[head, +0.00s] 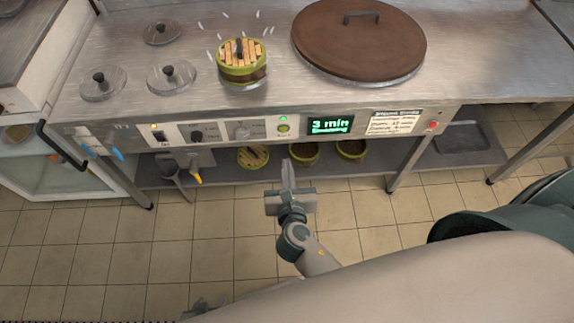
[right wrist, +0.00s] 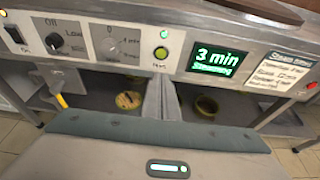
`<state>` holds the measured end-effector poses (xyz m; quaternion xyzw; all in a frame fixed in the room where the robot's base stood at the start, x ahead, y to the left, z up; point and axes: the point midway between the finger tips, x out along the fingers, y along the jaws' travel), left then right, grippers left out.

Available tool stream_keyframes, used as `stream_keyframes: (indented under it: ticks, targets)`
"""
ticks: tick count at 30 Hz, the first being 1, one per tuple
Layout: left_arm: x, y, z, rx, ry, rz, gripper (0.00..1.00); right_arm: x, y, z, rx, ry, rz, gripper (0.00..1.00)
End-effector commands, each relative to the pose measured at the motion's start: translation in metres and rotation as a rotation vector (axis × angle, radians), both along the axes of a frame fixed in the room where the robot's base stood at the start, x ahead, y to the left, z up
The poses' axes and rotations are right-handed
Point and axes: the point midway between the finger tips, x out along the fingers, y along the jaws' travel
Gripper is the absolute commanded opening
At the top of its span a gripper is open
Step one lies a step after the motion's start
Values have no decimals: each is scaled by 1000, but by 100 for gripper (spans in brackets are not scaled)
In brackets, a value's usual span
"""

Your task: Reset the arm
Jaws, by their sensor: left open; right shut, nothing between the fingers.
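My right gripper (head: 288,172) is in front of the control panel, below its front edge, over the tiled floor. Its fingers are shut with nothing between them. In the right wrist view the closed fingers (right wrist: 162,98) point at the panel, apart from it. Part of my left gripper (head: 207,303) shows at the bottom edge of the head view, open and mostly hidden by my own body.
A bamboo steamer (head: 242,62) steams on the steel counter (head: 200,30), beside a large brown lid (head: 358,42) and several small lids. The control panel (head: 240,131) has knobs, a lit green button and a display (head: 331,125) reading "3 min Steaming". Baskets (head: 303,152) stand on the shelf below.

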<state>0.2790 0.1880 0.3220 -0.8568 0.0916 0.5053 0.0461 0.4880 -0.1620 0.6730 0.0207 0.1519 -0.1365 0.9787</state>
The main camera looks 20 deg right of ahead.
Motion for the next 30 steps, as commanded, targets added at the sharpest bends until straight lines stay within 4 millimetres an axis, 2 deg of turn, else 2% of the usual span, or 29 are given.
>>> stream_keyframes:
  ticks: [20, 23, 26, 30]
  targets:
    - [3, 0, 1, 1, -4, 0, 52, 0, 0, -5, 23, 4, -4, 0]
    - [5, 0, 1, 0, -6, 0, 52, -3, 1, -17, 84, 17, -13, 0]
    - [6, 0, 1, 0, -7, -1, 52, -7, 2, -41, 202, 39, -35, 0]
    - [6, 0, 2, 0, -7, -1, 52, -21, 4, -90, 461, 89, -111, 0]
